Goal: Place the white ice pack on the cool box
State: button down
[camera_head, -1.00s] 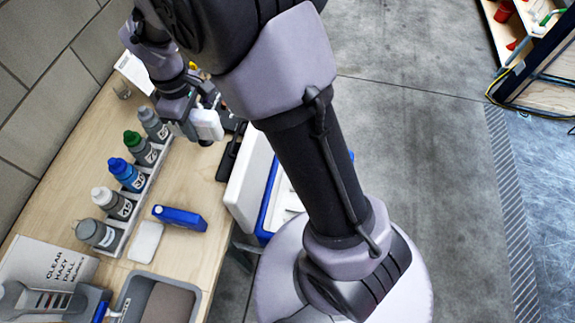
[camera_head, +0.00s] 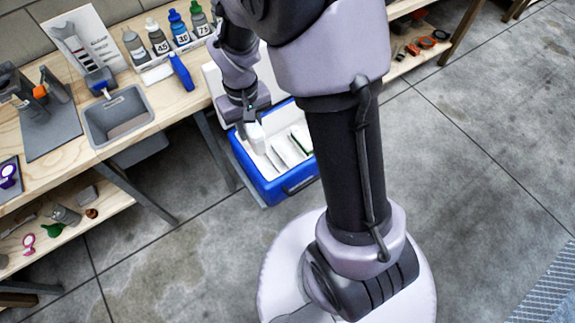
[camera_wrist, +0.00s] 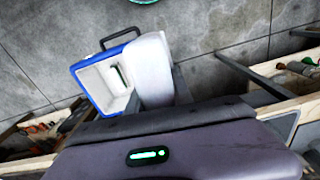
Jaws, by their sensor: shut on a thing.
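My gripper (camera_head: 246,112) is shut on the white ice pack (camera_head: 256,138), a rounded white slab. It hangs over the left part of the open cool box (camera_head: 270,189), which is blue with a white inside and stands low beside the bench. In the wrist view the ice pack (camera_wrist: 152,68) is between the fingers and hides the right part of the cool box (camera_wrist: 88,68). I cannot tell whether the pack touches anything in the box. White slabs (camera_head: 288,150) and a dark green edge lie inside the box.
Open concrete floor (camera_head: 470,150) lies to the right.

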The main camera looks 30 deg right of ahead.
aim_at(289, 156)
jog(key=l+u, duration=0.7)
jog(key=l, duration=0.15)
jog(key=k+l+u, duration=0.1)
jog(key=l+u, duration=0.25)
jog(key=k+l+u, duration=0.15)
jog(key=l+u, duration=0.2)
jog(key=k+l+u, duration=0.2)
jog(key=l+u, duration=0.15)
jog(key=k+l+u, duration=0.2)
jog(key=l+u, duration=0.6)
jog(key=l, duration=0.15)
jog(key=l+u, duration=0.45)
jog(key=l, duration=0.15)
jog(key=k, duration=0.05)
